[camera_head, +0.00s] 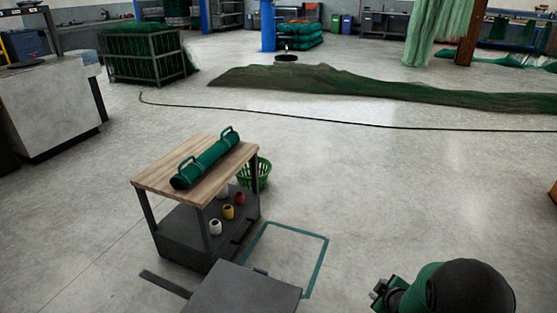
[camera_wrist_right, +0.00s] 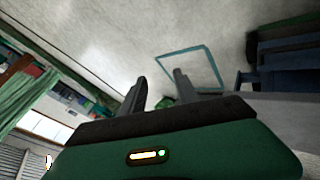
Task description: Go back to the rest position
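My right arm enters the head view at the lower right. My right gripper (camera_head: 382,292) is only partly visible there, at the arm's left end, over bare floor. In the right wrist view its two dark fingers (camera_wrist_right: 161,88) stand apart with nothing between them, so it is open and empty. My left gripper is in neither view. A dark green cylinder with two handles (camera_head: 206,159) lies on the wooden top of a workbench cart (camera_head: 165,170), left of my right gripper and clear of it.
Several small spools (camera_head: 228,211) sit on the cart's lower shelf. A green basket (camera_head: 264,175) stands behind the cart. Teal tape (camera_head: 318,262) outlines a floor patch beside it. A black cable (camera_head: 300,118) and a green net heap (camera_head: 330,82) lie farther back. Floor on the right is clear.

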